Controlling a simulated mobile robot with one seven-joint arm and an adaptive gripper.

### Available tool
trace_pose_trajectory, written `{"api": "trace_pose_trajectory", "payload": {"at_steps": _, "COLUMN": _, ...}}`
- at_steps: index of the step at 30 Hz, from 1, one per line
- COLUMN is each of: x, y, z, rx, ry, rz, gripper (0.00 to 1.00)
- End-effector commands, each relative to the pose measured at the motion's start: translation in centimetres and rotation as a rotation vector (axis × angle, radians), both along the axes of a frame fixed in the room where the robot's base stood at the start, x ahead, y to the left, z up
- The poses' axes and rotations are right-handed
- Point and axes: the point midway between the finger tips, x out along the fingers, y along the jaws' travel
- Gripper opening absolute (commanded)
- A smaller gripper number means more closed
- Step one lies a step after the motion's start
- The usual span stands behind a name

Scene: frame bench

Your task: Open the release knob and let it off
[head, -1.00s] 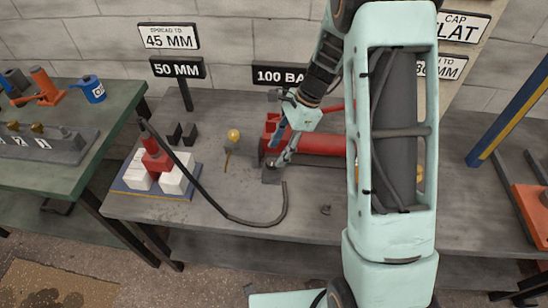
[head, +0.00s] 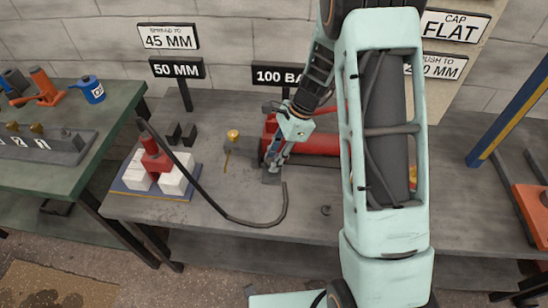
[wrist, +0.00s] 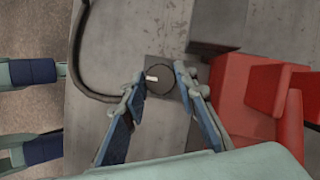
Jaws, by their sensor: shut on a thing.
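The release knob (wrist: 163,82) is a dark round disc with a short white mark, seen in the wrist view on a dark square block. My gripper (wrist: 160,85) has one finger at each side of the knob and is shut on it. In the head view my gripper (head: 273,166) points down at the front left end of the red pump (head: 320,144), and the knob is hidden by the fingers. The red pump body (wrist: 265,95) stands close to the right finger in the wrist view.
A black hose (head: 240,221) curves over the grey bench to a red cylinder (head: 154,158) between white blocks (head: 174,181). A yellow-topped piece (head: 233,135) stands left of the pump. Signs, one reading 50 MM (head: 177,69), stand behind. The front bench is mostly clear.

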Motion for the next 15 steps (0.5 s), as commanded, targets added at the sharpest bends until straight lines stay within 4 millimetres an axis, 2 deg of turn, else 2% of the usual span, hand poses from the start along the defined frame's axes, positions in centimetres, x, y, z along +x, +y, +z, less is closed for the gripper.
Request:
{"api": "trace_pose_trajectory", "payload": {"at_steps": 8, "x": 0.06, "y": -0.02, "z": 0.05, "rx": 0.0, "ry": 0.0, "rz": 0.034, "gripper": 0.03}}
{"api": "trace_pose_trajectory", "payload": {"at_steps": 15, "x": 0.17, "y": 0.0, "z": 0.08, "rx": 0.0, "ry": 0.0, "rz": 0.162, "gripper": 0.03}}
